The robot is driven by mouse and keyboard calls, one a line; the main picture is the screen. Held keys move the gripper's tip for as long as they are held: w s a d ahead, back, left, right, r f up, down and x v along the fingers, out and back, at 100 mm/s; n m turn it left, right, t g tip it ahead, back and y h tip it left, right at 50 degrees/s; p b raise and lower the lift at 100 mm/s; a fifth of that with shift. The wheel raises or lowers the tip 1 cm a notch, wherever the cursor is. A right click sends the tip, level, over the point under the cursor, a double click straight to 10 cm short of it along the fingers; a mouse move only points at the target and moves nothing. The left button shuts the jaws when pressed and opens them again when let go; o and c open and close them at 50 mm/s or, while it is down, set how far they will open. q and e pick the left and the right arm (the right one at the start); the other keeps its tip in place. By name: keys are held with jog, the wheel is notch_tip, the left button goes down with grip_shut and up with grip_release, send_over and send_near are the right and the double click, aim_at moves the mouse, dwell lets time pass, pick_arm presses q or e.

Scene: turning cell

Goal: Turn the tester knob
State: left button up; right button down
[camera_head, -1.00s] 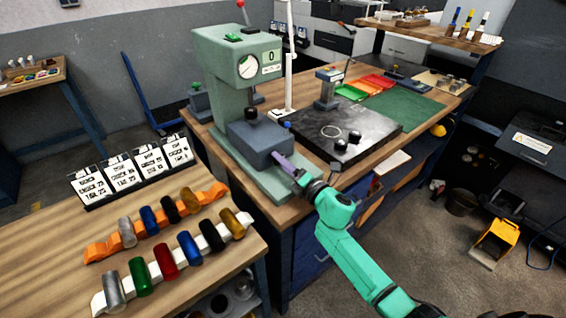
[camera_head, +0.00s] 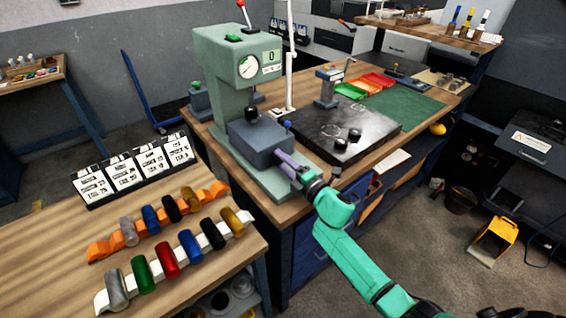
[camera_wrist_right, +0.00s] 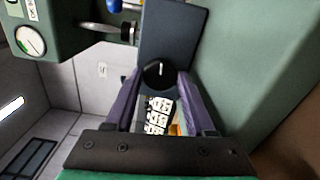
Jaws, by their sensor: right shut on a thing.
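The green tester (camera_head: 240,75) stands on the workbench, with a round dial (camera_head: 248,66) and a red-tipped lever on top. A grey block (camera_head: 258,142) sits at its base. In the right wrist view, a round black knob (camera_wrist_right: 158,74) with a pale mark is on the face of the grey block (camera_wrist_right: 172,30). The purple fingers of my right gripper (camera_head: 280,157) reach the block's front right side and are shut on the knob, one finger on each side of it. The knob is hidden in the head view. My left gripper is out of view.
A black plate (camera_head: 345,130) with small black parts lies right of the tester, near a green mat (camera_head: 400,107). A wooden table (camera_head: 60,225) at the front left holds racks of coloured cylinders and label cards (camera_head: 135,170).

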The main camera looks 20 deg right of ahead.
jog(key=shift+c, duration=1.4)
grip_release()
jog(key=shift+f, duration=0.1)
